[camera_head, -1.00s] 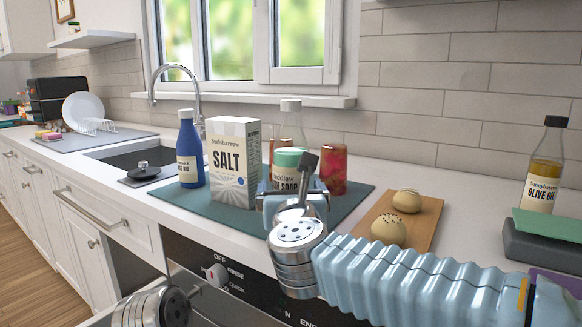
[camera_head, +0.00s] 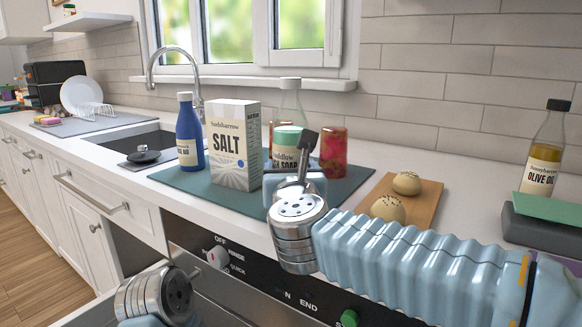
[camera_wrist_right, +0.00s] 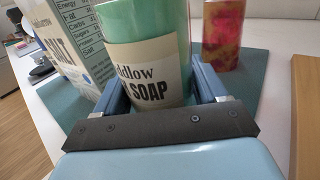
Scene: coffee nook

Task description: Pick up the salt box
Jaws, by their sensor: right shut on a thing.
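The salt box (camera_head: 235,145) is a white carton marked SALT, upright on a teal mat (camera_head: 215,195). It also shows at the upper left in the right wrist view (camera_wrist_right: 62,50). My right gripper (camera_head: 292,178) is just right of the box. In the right wrist view, my right gripper (camera_wrist_right: 160,85) has its fingers either side of a green-topped soap container (camera_wrist_right: 146,70), shut on it rather than on the salt box. The soap container (camera_head: 288,147) is upright; its lower part is hidden by the gripper. My left gripper is out of view.
A blue bottle (camera_head: 189,135) stands left of the box. A clear bottle (camera_head: 290,100) and a red patterned jar (camera_head: 333,152) stand behind and right of the soap. A wooden board (camera_head: 425,205) with buns lies right. The sink (camera_head: 130,145) is left.

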